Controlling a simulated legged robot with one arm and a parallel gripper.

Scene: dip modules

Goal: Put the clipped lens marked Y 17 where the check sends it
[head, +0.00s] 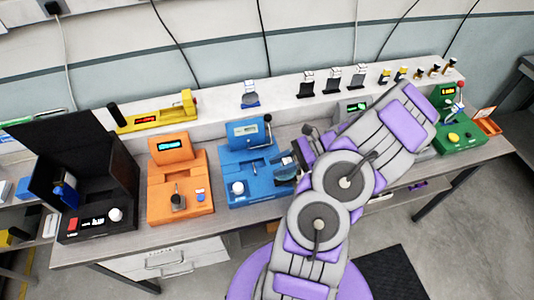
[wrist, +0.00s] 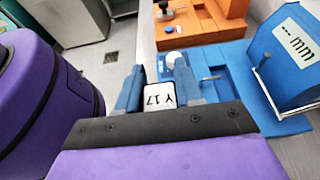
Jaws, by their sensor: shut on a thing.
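My gripper (wrist: 158,86) is shut on the clipped lens marked Y 17 (wrist: 160,97), whose white label shows between the two blue fingers in the wrist view. In the head view my gripper (head: 296,166) is at the right side of the blue gauge (head: 247,172); the lens there is hard to make out. The blue gauge also shows in the wrist view (wrist: 236,78), with "--- mm" on its display (wrist: 296,40). I cannot tell whether the lens touches the gauge.
An orange machine (head: 180,188) and an open black box (head: 95,205) stand left of the gauge. A yellow device (head: 155,112) and several clipped parts (head: 333,80) are on the back ledge. A green machine (head: 457,130) and orange tray (head: 488,126) are at right. My arm hides the bench between.

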